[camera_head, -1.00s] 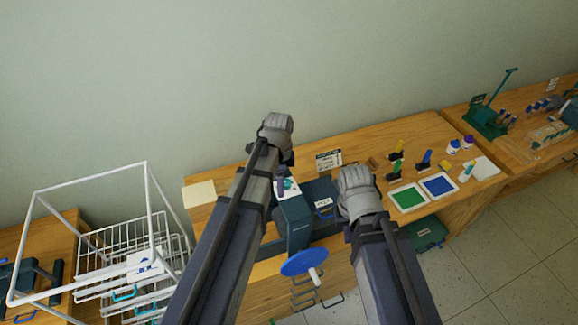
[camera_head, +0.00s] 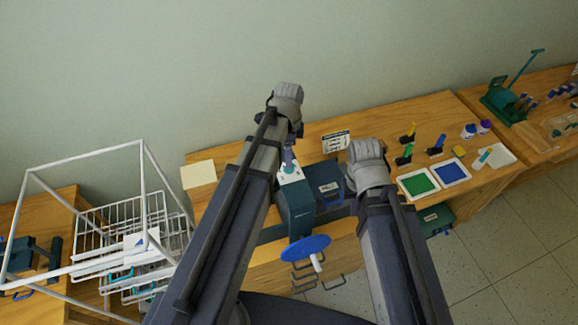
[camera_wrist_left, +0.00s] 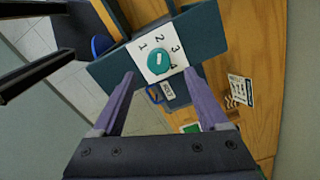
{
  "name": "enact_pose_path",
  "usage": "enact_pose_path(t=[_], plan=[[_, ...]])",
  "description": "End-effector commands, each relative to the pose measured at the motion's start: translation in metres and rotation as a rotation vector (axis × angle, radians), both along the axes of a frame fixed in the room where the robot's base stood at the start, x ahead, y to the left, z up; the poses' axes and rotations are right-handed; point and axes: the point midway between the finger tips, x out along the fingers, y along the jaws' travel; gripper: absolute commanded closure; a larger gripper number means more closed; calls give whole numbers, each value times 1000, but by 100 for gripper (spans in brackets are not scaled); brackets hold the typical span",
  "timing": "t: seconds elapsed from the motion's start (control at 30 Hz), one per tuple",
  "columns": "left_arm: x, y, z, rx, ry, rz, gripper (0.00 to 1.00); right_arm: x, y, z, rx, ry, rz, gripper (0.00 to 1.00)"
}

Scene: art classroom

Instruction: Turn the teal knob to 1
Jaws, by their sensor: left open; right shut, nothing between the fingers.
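The teal knob (camera_wrist_left: 158,62) sits on a white dial plate (camera_wrist_left: 143,72) numbered 1 to 4, on a dark teal machine (camera_wrist_left: 112,72). It has a short white mark; I cannot tell surely which number it faces. My left gripper (camera_wrist_left: 158,74) is open, its two purple fingers either side of the knob in the picture, apart from it. In the head view the dial plate (camera_head: 291,176) shows just below my left gripper (camera_head: 289,156), and the knob is mostly hidden. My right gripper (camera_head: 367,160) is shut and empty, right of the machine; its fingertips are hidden.
A blue disc wheel (camera_head: 306,248) sticks out at the machine's front. Green (camera_head: 418,182) and blue (camera_head: 443,173) trays, bottles and stamps stand to the right. A white wire rack (camera_head: 120,235) stands left. A small sign (camera_head: 336,142) stands behind the machine.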

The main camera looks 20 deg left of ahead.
Motion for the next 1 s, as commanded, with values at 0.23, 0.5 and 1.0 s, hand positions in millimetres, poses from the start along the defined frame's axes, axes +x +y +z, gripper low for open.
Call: enact_pose_path(t=[0.23, 0.5, 1.0], plan=[[0, 0, -39, 0, 0, 0, 23, 0, 0, -39, 0, -1, 6, 100], [0, 0, -56, 0, 0, 0, 23, 0, 0, -56, 0, -2, 4, 100], [0, 0, -54, 0, 0, 0, 51, 0, 0, -55, 0, -2, 3, 100]])
